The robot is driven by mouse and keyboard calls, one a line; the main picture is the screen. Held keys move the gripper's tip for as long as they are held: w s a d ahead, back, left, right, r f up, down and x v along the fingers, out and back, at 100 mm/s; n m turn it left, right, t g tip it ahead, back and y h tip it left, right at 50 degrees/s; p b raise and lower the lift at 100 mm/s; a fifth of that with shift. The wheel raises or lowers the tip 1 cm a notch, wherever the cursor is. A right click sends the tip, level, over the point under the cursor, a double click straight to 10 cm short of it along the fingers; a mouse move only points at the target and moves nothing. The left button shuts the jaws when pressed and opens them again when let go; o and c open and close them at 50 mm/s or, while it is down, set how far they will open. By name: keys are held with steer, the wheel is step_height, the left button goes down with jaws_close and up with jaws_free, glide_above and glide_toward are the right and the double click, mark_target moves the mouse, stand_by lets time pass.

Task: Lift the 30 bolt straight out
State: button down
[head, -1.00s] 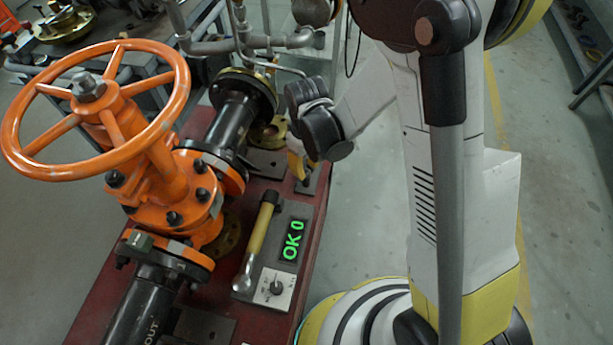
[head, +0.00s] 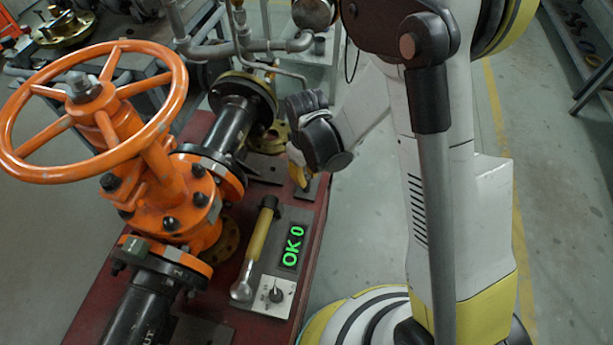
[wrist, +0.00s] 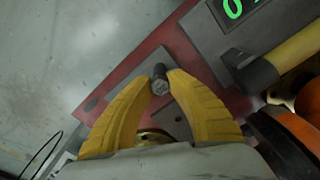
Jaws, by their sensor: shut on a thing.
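A small grey bolt (wrist: 160,84) shows between my fingertips in the wrist view. Its hexagonal end faces the camera, and its darker far part points toward a grey plate (wrist: 182,52). My gripper (wrist: 160,78) has two yellow fingers, shut on the bolt from both sides. I cannot tell whether the bolt's far end is in the plate or clear of it. No 30 marking is readable. In the head view my gripper (head: 304,178) is over the small plate at the red base's right edge; its black wrist hides much of it and the bolt.
A torque wrench (head: 256,245) with a yellow handle lies beside the green "OK 0" display (head: 291,245). The orange valve (head: 175,195) and its handwheel (head: 20,168) stand left. Black pipe (head: 233,122) runs behind. Open floor (head: 375,225) lies right of the red base (head: 318,215).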

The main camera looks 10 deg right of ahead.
mark_target(307, 176)
step_height(307, 176, up, 4)
steer(key=p, duration=0.2)
steer(key=shift+r+p, duration=0.25)
steer(key=shift+p, duration=0.05)
steer(key=s+d+r+p, duration=0.3)
steer(key=d+r, duration=0.3)
steer(key=d, duration=0.5)
steer(key=shift+s+p, duration=0.4)
steer(key=shift+s, duration=0.05)
